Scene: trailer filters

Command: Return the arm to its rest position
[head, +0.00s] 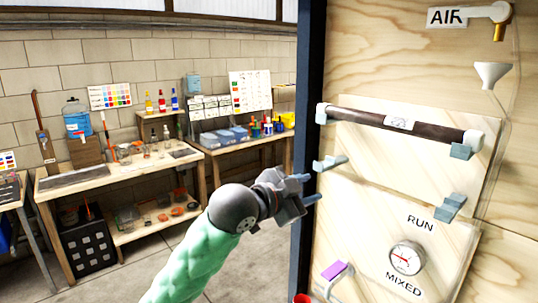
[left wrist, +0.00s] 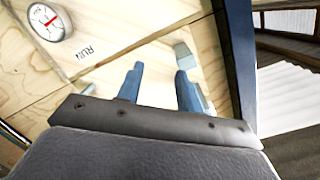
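My left gripper (head: 306,189) is in front of the dark door-frame post, near the left edge of the plywood panel. Its two blue fingers are apart with nothing between them; they also show in the left wrist view (left wrist: 158,88). A green-sleeved section of my left arm comes up from the bottom of the head view. A dark filter tube (head: 365,122) with white end caps rests in the upper pair of blue brackets. A lower pair of brackets (head: 450,207) is empty. My right gripper does not show.
The plywood panel bears a gauge (head: 406,258), a RUN label (head: 420,223), an AIR label (head: 447,17) and a white funnel (head: 491,74). A purple-topped handle (head: 335,271) is low on the panel. Workbenches (head: 120,165) stand at the back left, with open floor before them.

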